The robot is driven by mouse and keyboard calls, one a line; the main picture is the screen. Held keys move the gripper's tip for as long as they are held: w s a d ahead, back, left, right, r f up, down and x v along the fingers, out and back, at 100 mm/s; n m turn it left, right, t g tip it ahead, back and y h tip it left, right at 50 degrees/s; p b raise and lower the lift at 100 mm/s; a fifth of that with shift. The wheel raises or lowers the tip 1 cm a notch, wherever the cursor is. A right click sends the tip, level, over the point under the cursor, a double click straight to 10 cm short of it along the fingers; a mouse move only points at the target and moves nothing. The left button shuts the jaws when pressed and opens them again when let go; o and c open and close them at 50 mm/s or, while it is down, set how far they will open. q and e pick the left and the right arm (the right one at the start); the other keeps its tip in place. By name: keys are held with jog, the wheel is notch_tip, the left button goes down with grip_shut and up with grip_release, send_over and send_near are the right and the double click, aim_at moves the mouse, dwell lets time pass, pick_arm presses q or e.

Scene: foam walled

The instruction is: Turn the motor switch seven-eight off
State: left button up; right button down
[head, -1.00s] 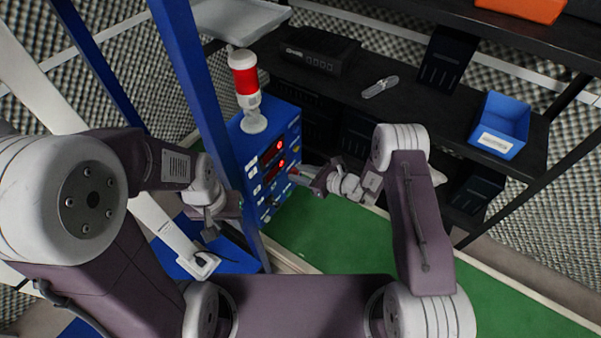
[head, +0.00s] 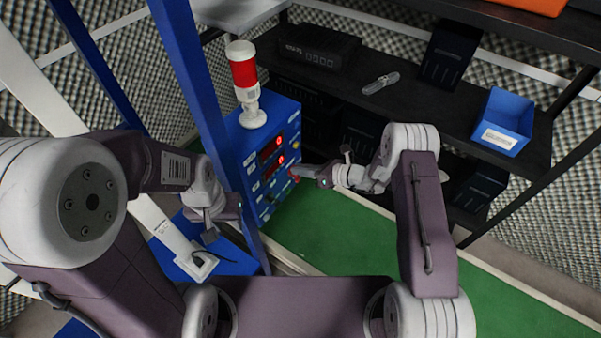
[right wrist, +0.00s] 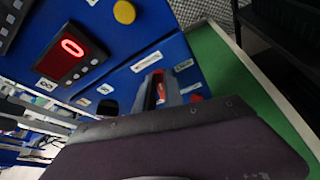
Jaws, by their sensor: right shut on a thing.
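The blue control panel (head: 248,148) stands left of centre in the head view. It carries two lit red displays; in the right wrist view one display (right wrist: 70,48) reads 0. Its small labels are too blurred to read. My right gripper (head: 295,172) reaches the panel's right side from the right. In the right wrist view its fingers (right wrist: 157,90) are shut around a narrow red part, apparently a switch handle (right wrist: 160,87), which they mostly hide. I cannot tell its number. My left gripper (head: 210,232) hangs left of the panel, away from it; its opening is unclear.
A red and white signal lamp (head: 245,85) stands on the panel. A blue post (head: 190,80) rises just left of it. A black shelf (head: 420,105) with a blue bin (head: 502,122) lies behind my right arm. A yellow button (right wrist: 124,12) is close by the right gripper. Green floor (head: 320,235) is clear.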

jog(key=m+g+y+b, duration=0.1)
jog(key=m+b, duration=0.2)
jog(key=w+f+m+y+b, duration=0.1)
jog(key=m+y+b, duration=0.1)
jog(key=m+b, duration=0.1)
jog(key=f+m+g+y+b, duration=0.1)
jog(key=m+y+b, duration=0.1)
jog(key=m+b, duration=0.2)
jog(key=shift+w+d+m+g, duration=0.15)
jog(key=shift+d+m+g, duration=0.15)
jog(key=shift+d, duration=0.1)
dwell(0.4)
jog(key=c, duration=1.4)
grip_release()
jog(key=shift+c, duration=0.2)
jog(key=s+d+b, duration=0.1)
jog(key=d, duration=0.8)
jog(key=shift+s, duration=0.4)
